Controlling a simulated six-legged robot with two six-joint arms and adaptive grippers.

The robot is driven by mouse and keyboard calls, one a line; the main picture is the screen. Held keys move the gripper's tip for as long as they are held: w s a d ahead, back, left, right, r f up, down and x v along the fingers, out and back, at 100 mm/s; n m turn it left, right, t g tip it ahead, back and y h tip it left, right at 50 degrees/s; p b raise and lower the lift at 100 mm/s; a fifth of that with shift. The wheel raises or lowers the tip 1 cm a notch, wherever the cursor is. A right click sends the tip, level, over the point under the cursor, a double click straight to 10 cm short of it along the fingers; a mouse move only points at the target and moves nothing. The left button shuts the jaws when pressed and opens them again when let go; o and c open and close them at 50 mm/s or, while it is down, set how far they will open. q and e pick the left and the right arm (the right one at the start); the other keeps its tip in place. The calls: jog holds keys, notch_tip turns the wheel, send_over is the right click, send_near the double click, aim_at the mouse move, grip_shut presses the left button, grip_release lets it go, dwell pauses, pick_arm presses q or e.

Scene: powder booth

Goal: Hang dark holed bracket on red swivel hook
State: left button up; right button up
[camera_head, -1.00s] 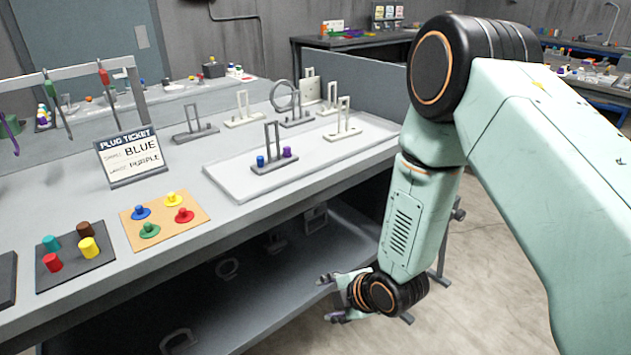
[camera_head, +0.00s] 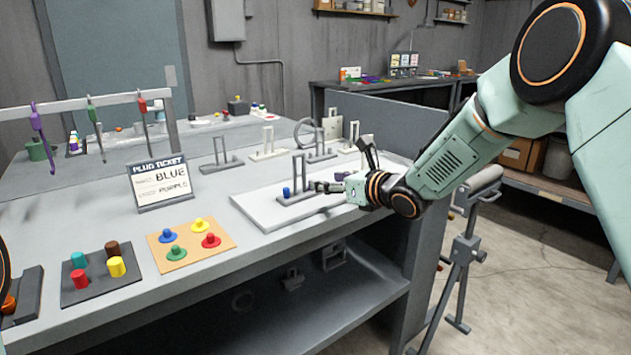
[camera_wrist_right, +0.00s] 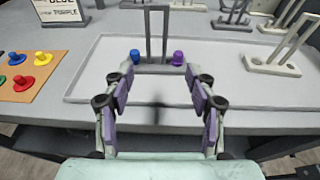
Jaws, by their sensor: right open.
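A dark grey bracket (camera_head: 285,201) with a tall open loop stands on the pale tray, a blue plug and a purple plug at its base. In the right wrist view the bracket (camera_wrist_right: 148,38) is straight ahead, beyond the fingertips. My right gripper (camera_head: 343,180) is open and empty, at the bracket's right end in the head view; it partly hides the purple plug. In the right wrist view my right gripper (camera_wrist_right: 159,76) shows both fingers apart, above the tray. The red hook (camera_head: 142,105) hangs from the rack at the left, beside green and purple hooks. My left gripper is out of view.
The pale tray (camera_head: 262,214) lies near the bench edge. Other brackets stand behind, one dark (camera_head: 222,165) and one pale (camera_head: 268,154). A ticket sign (camera_head: 160,183), a coloured-knob board (camera_head: 165,262) and a dark plug block (camera_head: 92,292) occupy the left. A stand (camera_head: 465,250) is right of the bench.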

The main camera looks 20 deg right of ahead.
jog(key=x, duration=0.3)
jog(key=shift+w+d+f, duration=0.1)
jog(key=shift+f, duration=0.1)
jog(key=w+a, duration=0.2)
jog(key=shift+a, duration=0.25)
jog(key=x, duration=0.1)
jog(key=b+x, duration=0.1)
jog(key=x, duration=0.1)
jog(key=d+x, duration=0.1)
jog(key=x, duration=0.1)
jog(key=shift+w+a+f+b, duration=0.1)
jog(key=shift+w+f+b, duration=0.25)
jog(key=shift+a+r, duration=0.3)
jog(key=shift+a, duration=0.05)
jog(key=shift+w+d+f, duration=0.2)
jog(key=shift+d+f, duration=0.05)
jog(key=shift+d, duration=0.1)
jog(key=shift+s+a+r, duration=0.1)
jog(key=shift+a+r, duration=0.05)
jog(key=shift+a, duration=0.15)
jog(key=c, duration=0.4)
jog(key=shift+d, duration=0.2)
jog(key=c, duration=0.5)
jog(key=shift+a, duration=0.1)
grip_shut()
